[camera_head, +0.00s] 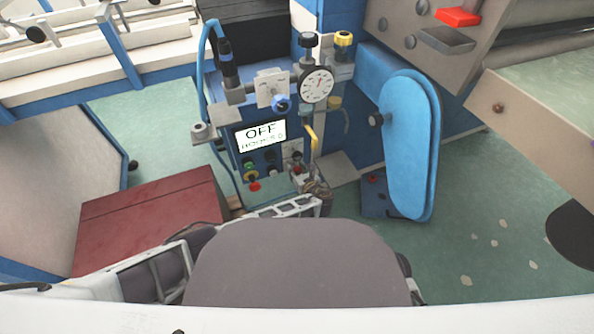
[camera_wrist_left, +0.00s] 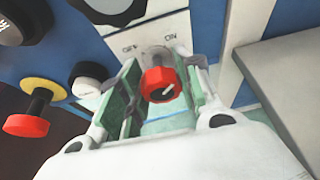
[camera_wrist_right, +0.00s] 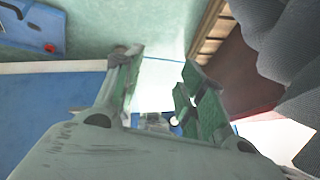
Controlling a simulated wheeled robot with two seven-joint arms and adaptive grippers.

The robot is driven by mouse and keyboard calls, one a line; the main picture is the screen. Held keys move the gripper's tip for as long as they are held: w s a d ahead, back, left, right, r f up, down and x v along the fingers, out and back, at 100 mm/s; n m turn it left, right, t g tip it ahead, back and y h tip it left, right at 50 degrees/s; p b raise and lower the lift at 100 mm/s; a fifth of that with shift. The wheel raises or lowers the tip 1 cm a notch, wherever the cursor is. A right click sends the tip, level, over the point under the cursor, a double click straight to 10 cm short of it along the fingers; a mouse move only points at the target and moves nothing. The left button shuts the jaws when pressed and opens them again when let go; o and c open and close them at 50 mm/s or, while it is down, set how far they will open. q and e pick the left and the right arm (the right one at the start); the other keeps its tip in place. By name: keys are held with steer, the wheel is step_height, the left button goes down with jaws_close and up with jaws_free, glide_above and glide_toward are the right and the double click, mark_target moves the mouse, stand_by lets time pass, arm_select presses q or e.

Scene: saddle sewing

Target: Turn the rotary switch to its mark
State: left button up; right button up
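The rotary switch has a red knob (camera_wrist_left: 160,84) with a short white line on its face, slanting up to the right. It sits below a pale plate (camera_wrist_left: 150,42) marked OFF and ON. In the left wrist view, my left gripper (camera_wrist_left: 163,76) is open, with one finger on each side of the knob; I cannot tell whether either touches it. In the head view, my left gripper (camera_head: 309,184) is low at the front of the blue control panel and largely covers the switch. My right gripper (camera_wrist_right: 160,64) is open and empty.
A red button with a yellow collar (camera_wrist_left: 28,122) and a white-and-black button (camera_wrist_left: 90,74) lie left of the left gripper. A grey ledge (camera_wrist_left: 285,70) is on its right. A gauge (camera_head: 317,85) is above. A dark red box (camera_head: 150,215) stands at the left.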

arm_select(q)
steer(key=c, duration=0.3)
